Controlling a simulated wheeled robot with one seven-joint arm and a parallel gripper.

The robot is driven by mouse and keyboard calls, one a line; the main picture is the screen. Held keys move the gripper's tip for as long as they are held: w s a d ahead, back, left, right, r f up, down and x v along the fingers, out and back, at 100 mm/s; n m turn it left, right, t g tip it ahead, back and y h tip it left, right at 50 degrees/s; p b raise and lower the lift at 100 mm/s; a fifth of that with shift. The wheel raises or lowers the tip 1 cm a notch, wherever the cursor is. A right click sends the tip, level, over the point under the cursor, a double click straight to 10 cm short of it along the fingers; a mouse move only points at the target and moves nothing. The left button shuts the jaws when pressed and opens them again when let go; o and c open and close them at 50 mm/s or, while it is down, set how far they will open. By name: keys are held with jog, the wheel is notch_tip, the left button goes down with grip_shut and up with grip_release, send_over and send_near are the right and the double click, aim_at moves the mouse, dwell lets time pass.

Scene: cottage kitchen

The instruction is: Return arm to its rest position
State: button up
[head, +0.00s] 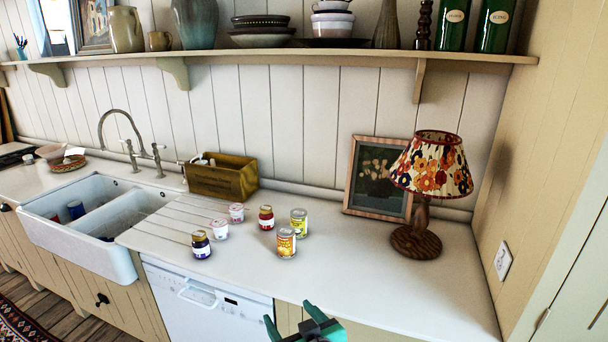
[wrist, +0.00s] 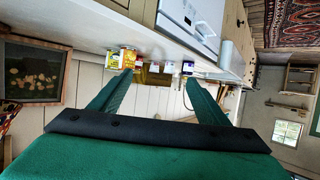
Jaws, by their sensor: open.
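My green gripper (head: 308,322) shows at the bottom edge of the head view, in front of the counter's front edge. In the wrist view my gripper (wrist: 160,82) has its two fingers spread apart with nothing held between them. The wrist picture is upside down, with the counter at the top. Most of my arm is out of the head view.
Several jars and cans stand on the counter (head: 380,285), including a yellow can (head: 286,243) and a dark jar (head: 200,245). A lamp (head: 418,240) and framed picture (head: 362,205) stand right. A wooden box (head: 222,180) and sink (head: 120,262) are left. The counter's front right is clear.

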jog(key=s+d+f+m+t+h, duration=0.1)
jog(key=s+d+f+m+h, duration=0.1)
jog(key=s+f, duration=0.65)
jog(key=s+d+f+m+h, duration=0.2)
jog(key=s+f+m+h, duration=0.1)
jog(key=s+f, duration=0.55)
jog(key=s+t, duration=0.2)
jog(key=s, duration=2)
jog(key=shift+s+a+r+h, duration=0.35)
jog(key=shift+a+h, duration=0.05)
jog(key=shift+a, duration=0.05)
